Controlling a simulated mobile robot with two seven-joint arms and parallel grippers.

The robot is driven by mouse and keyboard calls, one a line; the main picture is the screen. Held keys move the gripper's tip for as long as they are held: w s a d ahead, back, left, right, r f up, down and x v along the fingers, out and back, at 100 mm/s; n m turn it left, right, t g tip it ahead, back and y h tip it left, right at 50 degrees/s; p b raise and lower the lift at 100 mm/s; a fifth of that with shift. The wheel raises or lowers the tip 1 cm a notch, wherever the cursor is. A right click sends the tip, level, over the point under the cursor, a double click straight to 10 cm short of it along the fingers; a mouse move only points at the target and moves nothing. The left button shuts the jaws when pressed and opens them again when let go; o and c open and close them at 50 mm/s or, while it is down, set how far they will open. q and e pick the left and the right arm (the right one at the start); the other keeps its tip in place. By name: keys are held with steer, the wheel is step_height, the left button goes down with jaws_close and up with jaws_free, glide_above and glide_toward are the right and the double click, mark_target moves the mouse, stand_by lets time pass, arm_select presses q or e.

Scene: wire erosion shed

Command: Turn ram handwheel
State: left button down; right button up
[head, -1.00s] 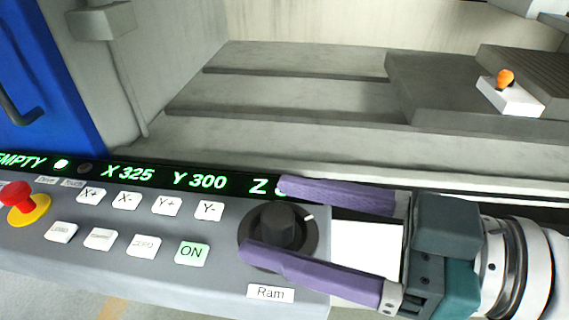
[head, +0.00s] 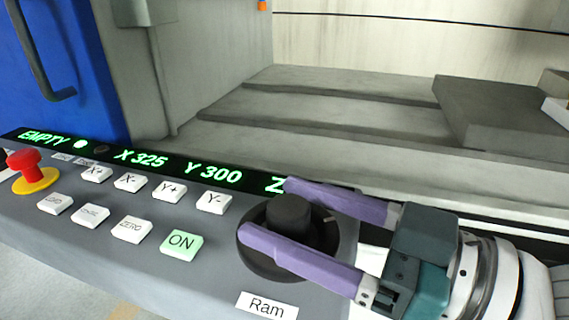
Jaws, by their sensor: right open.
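The ram handwheel (head: 289,215) is a black round knob on a wider black disc, at the right end of the grey control panel. A white label reading "Ram" (head: 267,306) sits just below it. My right gripper (head: 262,212) comes in from the right with two purple fingers. The fingers are open, one on the far side and one on the near side of the knob. The near finger covers part of the disc. I cannot tell whether either finger touches the knob. My left gripper is not in view.
The panel display (head: 140,159) reads EMPTY, X 325, Y 300 and Z, its value hidden by my gripper. White axis buttons, a green ON button (head: 181,244) and a red emergency stop (head: 27,165) lie left of the handwheel. A grey stepped bed (head: 320,110) lies behind.

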steer(key=shift+w+a, duration=0.2)
steer(key=shift+a, duration=0.15)
jaws_close()
stand_by(0.4)
